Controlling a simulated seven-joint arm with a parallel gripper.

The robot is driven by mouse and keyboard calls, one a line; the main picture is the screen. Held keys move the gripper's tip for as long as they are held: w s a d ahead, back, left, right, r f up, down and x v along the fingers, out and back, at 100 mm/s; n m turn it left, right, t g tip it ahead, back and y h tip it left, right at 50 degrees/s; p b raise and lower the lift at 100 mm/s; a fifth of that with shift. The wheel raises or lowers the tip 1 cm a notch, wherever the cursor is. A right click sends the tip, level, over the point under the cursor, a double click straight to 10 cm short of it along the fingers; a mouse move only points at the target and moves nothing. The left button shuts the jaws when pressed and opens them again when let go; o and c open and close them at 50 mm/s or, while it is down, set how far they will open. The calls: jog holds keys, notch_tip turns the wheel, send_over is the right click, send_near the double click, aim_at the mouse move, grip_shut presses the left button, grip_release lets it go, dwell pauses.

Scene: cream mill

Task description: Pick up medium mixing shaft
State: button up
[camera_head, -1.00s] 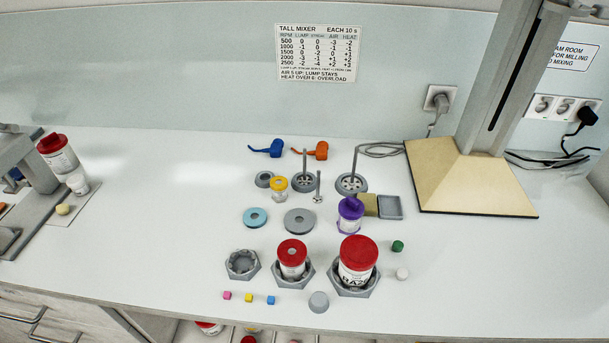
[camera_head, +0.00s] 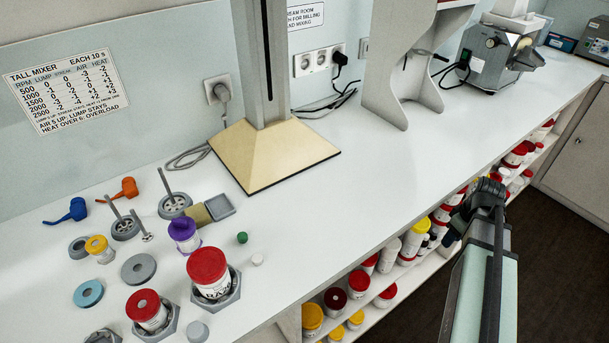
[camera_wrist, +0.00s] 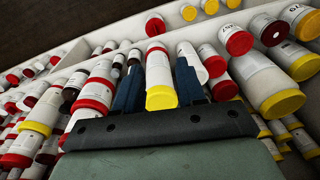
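Three upright grey mixing shafts stand at the left of the bench in the head view. The tallest (camera_head: 164,184) rises from a slotted grey disc; a middle-sized one (camera_head: 115,209) rises from another slotted disc to its left. The shortest (camera_head: 139,224) stands between them, slightly in front. By height, the middle-sized one looks like the medium shaft. My gripper (camera_head: 458,222) is far to the right, beyond the bench's front edge. In the wrist view my gripper (camera_wrist: 158,66) has its two dark blue fingers apart, with nothing held; shelf bottles show behind them.
A beige mixer base (camera_head: 265,155) with a tall column stands behind right. Bottles fill the shelf below. The bench's middle is clear.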

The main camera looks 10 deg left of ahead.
jog(key=w+d+r+n+t+h, duration=0.1)
jog(key=w+d+r+n+t, duration=0.2)
jog(key=w+r, duration=0.6)
jog(key=w+d+r+n+t+h, duration=0.1)
jog(key=w+d+r+t+h, duration=0.15)
jog(key=w+d+r, duration=0.6)
jog(key=a+r+y, duration=0.3)
jog(key=a, duration=1.1)
jog(key=a+r+y, duration=0.3)
jog(key=a+y, duration=0.1)
jog(key=a, duration=0.9)
jog(key=a+r+y, duration=0.3)
jog(key=a, duration=1.1)
jog(key=s+a+r+g+y, duration=0.3)
jog(key=s+a+r, duration=0.2)
jog(key=s+a, duration=0.5)
jog(key=s+a+r+g+y, duration=0.35)
jog(key=s+a, duration=0.25)
jog(key=a, duration=0.8)
jog(key=s+a+r+g+y, duration=0.25)
jog(key=s+a+r, duration=0.4)
jog(key=a, duration=0.65)
jog(key=m+t+h, duration=0.3)
jog(key=m+h, duration=0.4)
jog(key=h, duration=1)
send_over(125, 227)
jog(key=shift+y, duration=0.25)
jog(key=shift+w+a+f, duration=0.1)
jog(key=shift+f, duration=11)
